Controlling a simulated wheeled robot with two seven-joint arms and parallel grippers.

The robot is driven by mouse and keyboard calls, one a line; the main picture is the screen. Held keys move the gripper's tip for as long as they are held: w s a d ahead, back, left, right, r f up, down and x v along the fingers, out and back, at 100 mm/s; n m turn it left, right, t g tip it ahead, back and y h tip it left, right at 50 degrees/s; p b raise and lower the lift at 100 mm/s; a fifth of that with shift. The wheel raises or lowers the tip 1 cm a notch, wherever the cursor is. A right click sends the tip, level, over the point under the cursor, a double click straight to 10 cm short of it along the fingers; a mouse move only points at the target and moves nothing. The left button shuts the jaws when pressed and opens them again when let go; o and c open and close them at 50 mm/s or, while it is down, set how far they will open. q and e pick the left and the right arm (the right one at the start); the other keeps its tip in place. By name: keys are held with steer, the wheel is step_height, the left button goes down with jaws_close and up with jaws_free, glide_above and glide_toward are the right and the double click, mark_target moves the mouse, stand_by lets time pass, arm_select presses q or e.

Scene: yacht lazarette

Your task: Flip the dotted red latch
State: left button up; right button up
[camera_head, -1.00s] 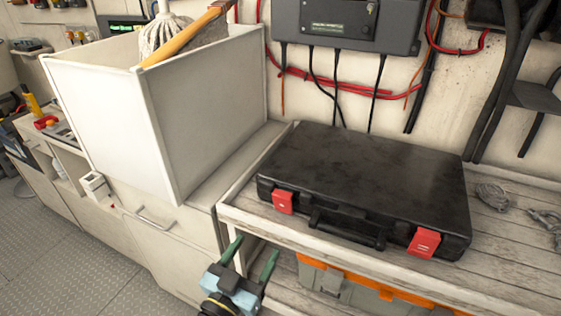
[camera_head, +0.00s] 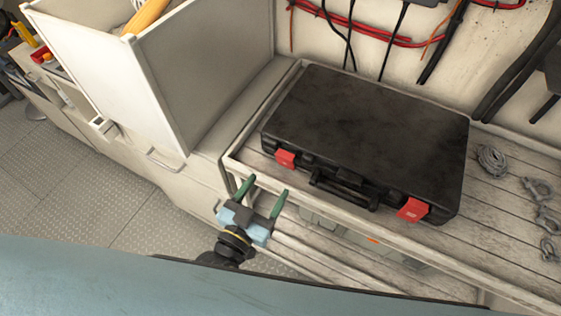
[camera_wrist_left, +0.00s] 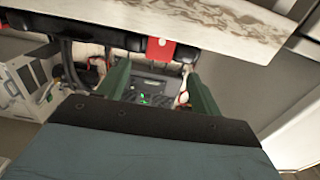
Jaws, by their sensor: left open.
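A black case (camera_head: 365,125) lies shut on the shelf, with a red latch at each end of its front. The left red latch (camera_head: 285,159) is plain at this size. The right red latch (camera_head: 412,209) bears a pale mark; I cannot tell whether it is dots. My left gripper (camera_head: 263,190) is open and empty, its green fingers apart, in front of the shelf edge near the left latch and touching neither. In the left wrist view a red latch (camera_wrist_left: 159,50) shows beyond the gap between the fingers. My right gripper is not in view.
The shelf (camera_head: 500,235) has a raised front rim. Coiled rope (camera_head: 491,159) and metal shackles (camera_head: 538,189) lie right of the case. A tall white bin (camera_head: 215,70) stands on the left. A grey box sits below the shelf. Cables hang on the wall behind.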

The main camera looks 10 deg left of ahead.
mark_target(284, 161)
arm_select(q)
steer(key=x, duration=0.7)
steer(key=shift+w, duration=0.35)
steer(key=shift+c, duration=0.4)
steer(key=c, duration=0.9)
steer(key=t+b, duration=0.1)
steer(key=b, duration=0.2)
steer(key=f+t+b, duration=0.1)
steer(key=b, duration=0.2)
steer(key=shift+s+a+f+h, duration=0.1)
steer(key=shift+s+f+h, duration=0.2)
steer(key=shift+s+h, duration=0.1)
steer(key=shift+t+b, duration=0.3)
steer(key=shift+s+r, duration=0.1)
steer(key=o, duration=1)
